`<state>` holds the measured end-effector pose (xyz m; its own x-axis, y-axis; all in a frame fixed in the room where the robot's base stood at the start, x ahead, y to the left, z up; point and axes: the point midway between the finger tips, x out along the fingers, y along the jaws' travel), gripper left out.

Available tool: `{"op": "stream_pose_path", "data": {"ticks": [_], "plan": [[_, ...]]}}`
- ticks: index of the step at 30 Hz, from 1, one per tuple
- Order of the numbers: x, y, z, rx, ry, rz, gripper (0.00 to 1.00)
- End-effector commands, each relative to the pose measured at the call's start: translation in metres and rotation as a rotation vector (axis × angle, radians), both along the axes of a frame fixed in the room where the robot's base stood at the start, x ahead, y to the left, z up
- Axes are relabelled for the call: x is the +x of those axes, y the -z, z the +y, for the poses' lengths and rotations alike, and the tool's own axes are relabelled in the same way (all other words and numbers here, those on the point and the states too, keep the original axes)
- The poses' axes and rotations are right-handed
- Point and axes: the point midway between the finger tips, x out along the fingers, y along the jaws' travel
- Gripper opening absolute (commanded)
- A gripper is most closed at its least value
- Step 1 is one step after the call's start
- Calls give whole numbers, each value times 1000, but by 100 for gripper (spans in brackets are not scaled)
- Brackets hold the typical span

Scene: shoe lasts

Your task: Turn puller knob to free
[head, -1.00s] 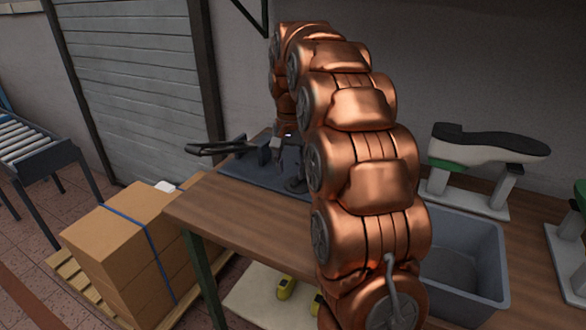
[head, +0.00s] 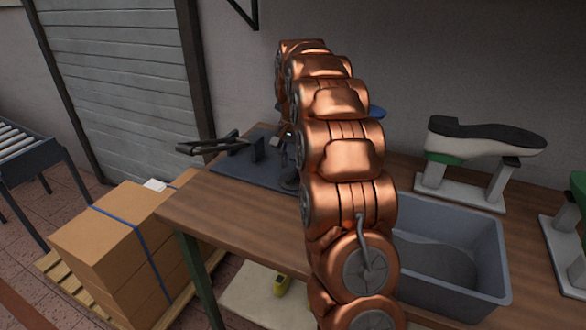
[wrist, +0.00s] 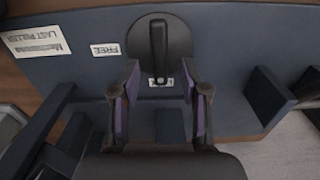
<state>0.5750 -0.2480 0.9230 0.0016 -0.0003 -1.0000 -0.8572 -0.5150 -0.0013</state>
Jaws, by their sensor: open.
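The puller knob (wrist: 158,48) shows in the wrist view as a dark round disc with a raised black bar. The bar runs up and down in the picture. A white FREE label (wrist: 104,50) lies left of the disc. A second label (wrist: 153,82) at the bar's lower end is partly hidden. My gripper (wrist: 160,77) is open, its purple-padded fingers on either side of the bar's lower end, with gaps to it. Whether they are at the bar's height I cannot tell.
A dark forked part (head: 208,146) sticks out left from the puller. A grey bin (head: 455,293) and a shoe (head: 485,139) on a stand are at the right of the wooden bench (head: 225,220). Cardboard boxes (head: 110,245) stand on a pallet at the left.

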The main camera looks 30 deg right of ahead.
Motion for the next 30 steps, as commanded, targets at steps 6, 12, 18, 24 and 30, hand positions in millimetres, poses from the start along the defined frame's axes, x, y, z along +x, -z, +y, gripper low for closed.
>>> {"op": "stream_pose_path", "data": {"ticks": [6,12,18,24,30], "plan": [[0,21,1,1,-1,2,45],[0,27,1,0,-1,1,45],[0,28,1,0,-1,1,45],[0,28,1,0,-2,1,26],[0,28,1,0,-2,1,5]]}}
